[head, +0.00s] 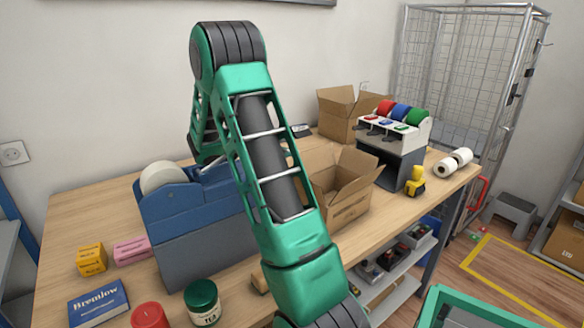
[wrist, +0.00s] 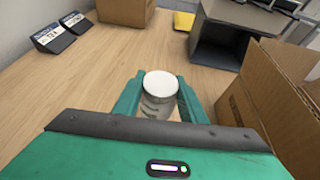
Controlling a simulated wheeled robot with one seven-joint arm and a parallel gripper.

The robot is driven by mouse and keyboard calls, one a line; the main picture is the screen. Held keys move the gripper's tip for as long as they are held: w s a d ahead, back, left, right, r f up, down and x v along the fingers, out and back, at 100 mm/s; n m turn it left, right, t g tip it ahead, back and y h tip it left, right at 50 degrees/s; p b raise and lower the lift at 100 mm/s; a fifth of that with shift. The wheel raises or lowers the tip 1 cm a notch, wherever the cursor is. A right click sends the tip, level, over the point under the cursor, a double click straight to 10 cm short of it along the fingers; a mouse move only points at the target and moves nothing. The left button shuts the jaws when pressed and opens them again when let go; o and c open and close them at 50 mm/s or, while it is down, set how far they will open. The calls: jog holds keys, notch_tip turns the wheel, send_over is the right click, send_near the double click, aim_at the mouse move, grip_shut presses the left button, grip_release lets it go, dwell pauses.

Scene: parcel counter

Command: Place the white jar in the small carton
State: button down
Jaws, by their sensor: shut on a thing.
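The white jar (wrist: 160,88) has a round white lid and a paler body with a label, and sits upright between the fingers of my gripper (wrist: 160,102) in the wrist view. The fingers are shut on its sides. I cannot tell whether its base touches the table. An open brown carton (wrist: 270,105) stands close to the right of the jar; it also shows in the head view (head: 345,205). A second open carton (head: 345,118) stands at the back of the table. Which is smaller is hard to judge. My gripper and the jar are hidden in the head view.
A blue tape dispenser (head: 185,205) stands at left on the table. A green-lidded jar (head: 202,302), red lid (head: 149,316), small boxes and a blue book (head: 98,303) lie in front. A grey stand with coloured rolls (head: 395,150) is at right.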

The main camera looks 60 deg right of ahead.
jog(key=shift+d+f, duration=0.6)
jog(key=shift+d, duration=0.3)
jog(key=shift+f, duration=1.85)
jog(key=shift+f, duration=0.1)
jog(key=c, duration=1.1)
grip_release()
